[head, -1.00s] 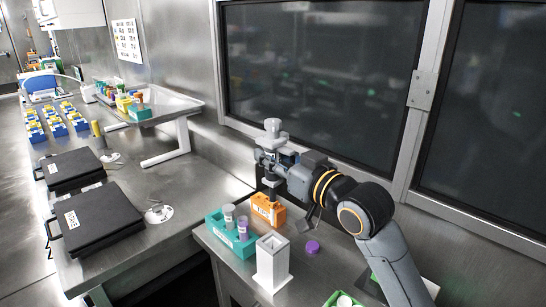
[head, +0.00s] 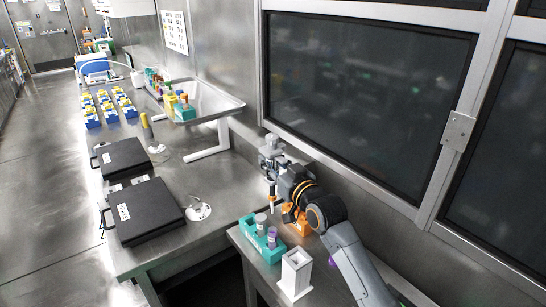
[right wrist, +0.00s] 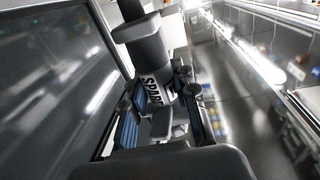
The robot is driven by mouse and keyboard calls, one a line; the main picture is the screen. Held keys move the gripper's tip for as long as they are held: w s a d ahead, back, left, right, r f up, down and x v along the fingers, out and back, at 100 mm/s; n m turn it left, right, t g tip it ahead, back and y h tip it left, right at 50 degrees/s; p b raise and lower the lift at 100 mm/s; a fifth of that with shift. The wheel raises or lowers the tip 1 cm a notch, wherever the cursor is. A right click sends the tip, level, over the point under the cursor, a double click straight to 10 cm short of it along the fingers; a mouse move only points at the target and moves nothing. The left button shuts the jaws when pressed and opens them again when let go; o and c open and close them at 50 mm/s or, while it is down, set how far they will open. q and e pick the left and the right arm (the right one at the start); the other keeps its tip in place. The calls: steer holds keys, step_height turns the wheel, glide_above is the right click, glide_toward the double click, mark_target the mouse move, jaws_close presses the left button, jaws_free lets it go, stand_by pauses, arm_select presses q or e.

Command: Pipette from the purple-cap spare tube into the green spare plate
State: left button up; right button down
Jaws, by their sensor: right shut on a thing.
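My right gripper (head: 284,178) is shut on a grey pipette (head: 270,155), held upright above the near bench. In the right wrist view the pipette body (right wrist: 150,65) fills the jaws, with part of a label reading "SPAR" facing me. Its lower end is hidden there. In the head view its lower end hangs just behind the teal rack (head: 252,239). This rack holds a purple-topped tube (head: 271,236) and a grey-topped tube (head: 260,222). A small purple thing (head: 331,262) shows beside my arm. The green plate and my left gripper are out of view.
An orange block (head: 299,226) stands behind the rack, partly covered by my gripper. A white square holder (head: 296,272) stands at the front right of the rack. Two black cases (head: 143,211) lie on the left bench. A window wall (head: 365,95) borders the right side.

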mark_target(274, 195)
stand_by(0.3)
steer(key=shift+f+b, duration=1.8)
steer(key=shift+f, duration=1.1)
steer(key=shift+p, duration=0.5)
steer(key=shift+f, duration=0.15)
steer(key=shift+f+b, duration=1.65)
steer(key=shift+f, duration=0.6)
